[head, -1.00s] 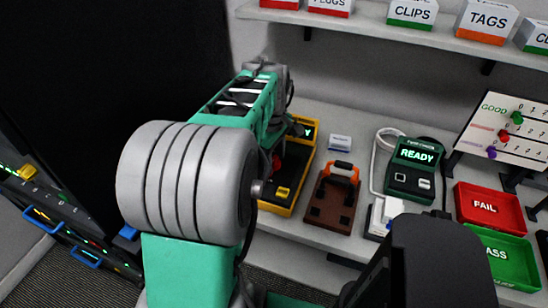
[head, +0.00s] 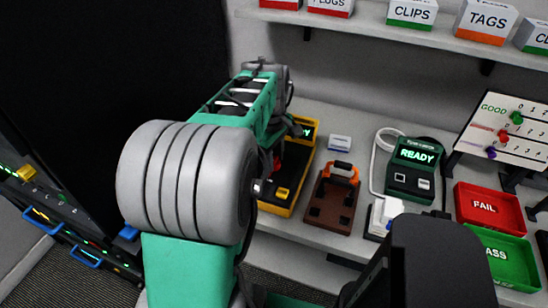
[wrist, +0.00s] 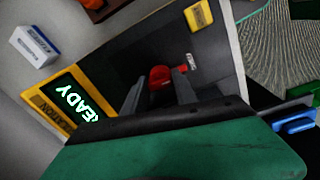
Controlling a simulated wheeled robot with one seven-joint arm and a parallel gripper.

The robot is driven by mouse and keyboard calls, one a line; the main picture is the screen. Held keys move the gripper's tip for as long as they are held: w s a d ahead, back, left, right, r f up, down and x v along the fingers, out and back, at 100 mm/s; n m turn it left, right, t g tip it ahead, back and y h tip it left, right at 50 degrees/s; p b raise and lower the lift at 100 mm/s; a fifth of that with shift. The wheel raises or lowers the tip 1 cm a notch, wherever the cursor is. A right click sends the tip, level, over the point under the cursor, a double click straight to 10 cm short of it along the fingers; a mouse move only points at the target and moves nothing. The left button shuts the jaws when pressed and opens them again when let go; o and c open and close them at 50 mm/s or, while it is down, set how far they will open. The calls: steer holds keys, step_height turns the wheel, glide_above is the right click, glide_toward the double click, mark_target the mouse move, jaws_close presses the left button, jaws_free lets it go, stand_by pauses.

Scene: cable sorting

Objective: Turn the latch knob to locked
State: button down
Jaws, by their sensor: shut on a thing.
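The red latch knob (wrist: 160,74) sits on the dark face of a yellow-edged station (wrist: 142,42). My gripper (wrist: 161,84) has one finger on each side of the knob and is shut on it. A small pale label (wrist: 191,61) lies just right of the knob. The station's lit screen (wrist: 75,103) reads READY in the wrist view. In the head view the station (head: 291,180) is partly hidden behind my arm, and only a bit of red (head: 276,162) shows there. I cannot tell the knob's exact angle.
A brown fixture with an orange handle (head: 333,195) stands right of the station, with a small white-blue box (head: 340,143) behind. A green tester (head: 414,168), red FAIL tray (head: 489,208) and green PASS tray (head: 512,262) lie further right. A shelf (head: 390,28) runs above.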

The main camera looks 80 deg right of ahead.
steer(key=m, duration=0.9)
steer(key=shift+f+p, duration=0.1)
steer(key=shift+p, duration=0.2)
steer(key=m, duration=0.4)
steer(key=shift+y, duration=0.3)
steer(key=shift+m+b, duration=0.6)
steer(key=shift+m, duration=1.6)
steer(key=c, duration=1)
jaws_free()
steer(key=shift+d, duration=0.1)
steer(key=shift+c, duration=0.2)
